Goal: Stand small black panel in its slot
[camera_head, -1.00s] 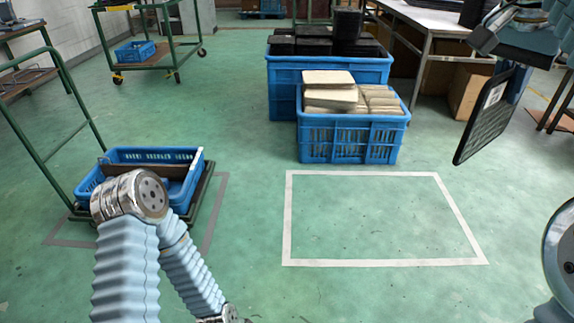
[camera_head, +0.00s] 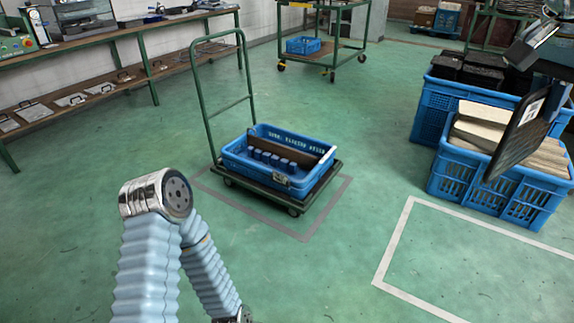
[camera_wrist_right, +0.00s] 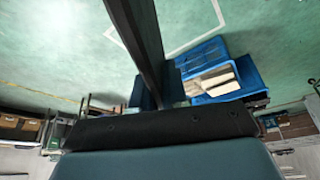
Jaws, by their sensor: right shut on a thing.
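A small black panel (camera_head: 516,142) with a white label hangs tilted at the right of the head view, in front of the blue crates. My right gripper (camera_head: 552,62) is shut on its upper end, partly cut off by the frame edge. In the right wrist view the panel (camera_wrist_right: 138,35) shows nearly edge-on between the fingers (camera_wrist_right: 158,92). A blue slotted tray (camera_head: 240,160) sits on a green cart in the middle, well apart from the panel. It has a row of blue dividers and a brown strip inside. My left gripper is out of view; only my left arm shows.
The green cart (camera_head: 300,203) stands on a grey floor outline. A blue crate of pale blocks (camera_head: 470,185) and a crate of black items (camera_head: 432,105) stand at the right. A white floor outline (camera_head: 392,240) is bare. A bench (camera_head: 120,35) lines the back left. Open floor surrounds the cart.

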